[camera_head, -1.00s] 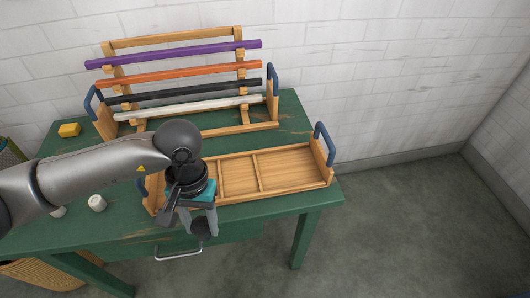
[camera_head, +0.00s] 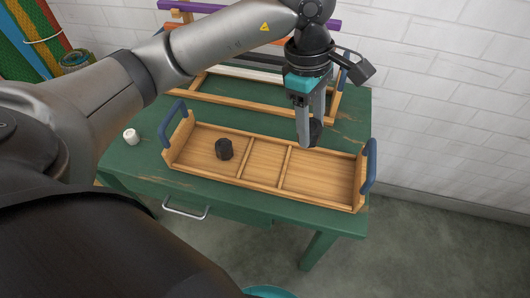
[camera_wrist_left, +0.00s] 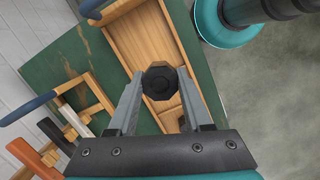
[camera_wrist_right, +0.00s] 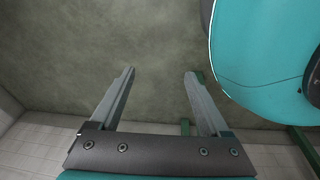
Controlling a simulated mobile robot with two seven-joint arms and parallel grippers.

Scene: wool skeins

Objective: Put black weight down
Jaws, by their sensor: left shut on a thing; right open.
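My left gripper (camera_head: 309,140) is shut on a black weight (camera_head: 317,131). In the left wrist view the held weight (camera_wrist_left: 160,82) shows as a dark many-sided piece between the fingers. It is over the wooden tray (camera_head: 268,191), near the far edge by the middle and right compartments; the height above the tray is hard to tell. Another black weight (camera_head: 223,149) stands upright in the tray's left compartment. The middle and right compartments look empty. My right gripper (camera_wrist_right: 159,74) is open and empty above the floor, seen only in the right wrist view.
The tray has blue handles at both ends and sits on a green table (camera_head: 130,160). A white weight (camera_head: 130,136) stands left of the tray. The wooden rack (camera_head: 215,97) with coloured bars is behind it, partly hidden by my left arm.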

